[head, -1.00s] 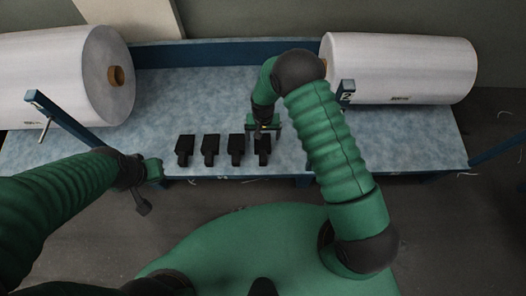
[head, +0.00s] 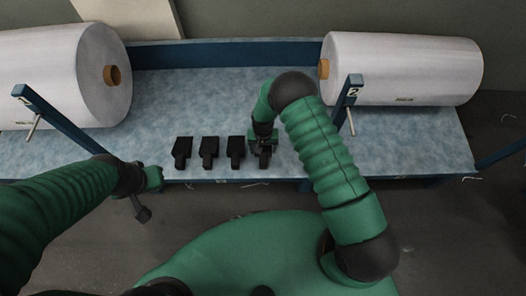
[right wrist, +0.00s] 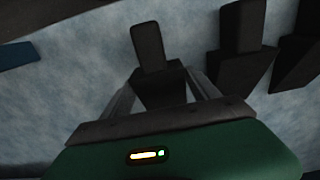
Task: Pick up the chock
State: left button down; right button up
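Several black chocks stand in a row on the blue bench top; the three clear ones are the left (head: 182,152), second (head: 208,152) and third (head: 235,151). My right gripper (head: 263,147) is down over the rightmost chock (head: 264,161) and partly hides it. In the right wrist view that chock (right wrist: 155,75) lies between the two spread fingers of the right gripper (right wrist: 160,88), which look open around it; contact cannot be made out. My left gripper (head: 142,207) hangs in front of the bench edge, away from the chocks; its opening is unclear.
Large white rolls stand at the left (head: 60,75) and right (head: 405,70) of the bench (head: 200,95). Blue posts rise at the left (head: 60,120) and right (head: 347,105). Neighbouring chocks (right wrist: 238,55) are close beside the right gripper. The bench behind the row is clear.

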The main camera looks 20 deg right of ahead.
jog(key=c, duration=1.4)
